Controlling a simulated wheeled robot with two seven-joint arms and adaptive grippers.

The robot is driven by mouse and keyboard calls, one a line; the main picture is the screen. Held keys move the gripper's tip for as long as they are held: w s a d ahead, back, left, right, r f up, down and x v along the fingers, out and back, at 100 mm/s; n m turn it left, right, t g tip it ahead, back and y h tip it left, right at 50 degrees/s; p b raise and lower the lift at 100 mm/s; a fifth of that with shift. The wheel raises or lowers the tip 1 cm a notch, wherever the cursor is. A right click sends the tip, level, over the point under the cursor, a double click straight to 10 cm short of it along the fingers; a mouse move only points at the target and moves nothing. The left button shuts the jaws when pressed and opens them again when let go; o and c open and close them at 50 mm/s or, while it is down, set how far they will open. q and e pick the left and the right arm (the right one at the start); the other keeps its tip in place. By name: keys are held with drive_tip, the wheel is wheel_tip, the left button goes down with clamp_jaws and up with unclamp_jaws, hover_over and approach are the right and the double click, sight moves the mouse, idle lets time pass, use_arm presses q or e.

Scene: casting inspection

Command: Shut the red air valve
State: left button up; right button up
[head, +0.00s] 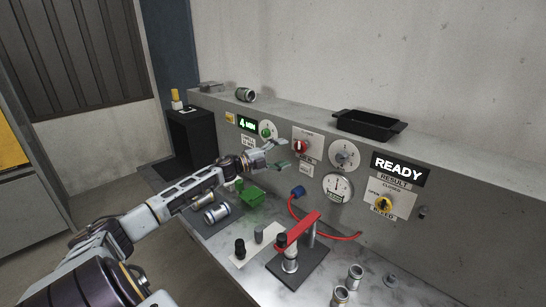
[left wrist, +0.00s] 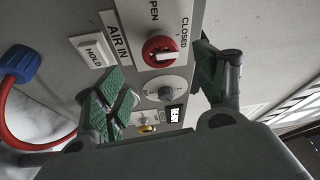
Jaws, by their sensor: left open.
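The red air valve (head: 300,146) is a round red knob on a pale plate on the grey panel. In the left wrist view the red valve (left wrist: 161,51) has a white bar, which lies towards the right side of the knob. The OPEN and CLOSED labels are beside it, and the AIR IN label (left wrist: 117,40) is to its left. My left gripper (head: 281,153) is open and empty, just left of the valve in the head view. In the left wrist view the gripper (left wrist: 160,88) has its fingers apart, with the valve showing between and beyond them. My right gripper is not in view.
A HOLD button (left wrist: 93,52) is left of the valve. A grey dial (head: 344,154), a gauge (head: 337,187) and the yellow bleed knob (head: 383,206) are to the right. A red hose with a blue fitting (head: 298,192) hangs below. A red-handled fixture (head: 298,230) stands on the bench.

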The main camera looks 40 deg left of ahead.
use_arm(q)
drive_tip(key=shift+v, duration=1.85)
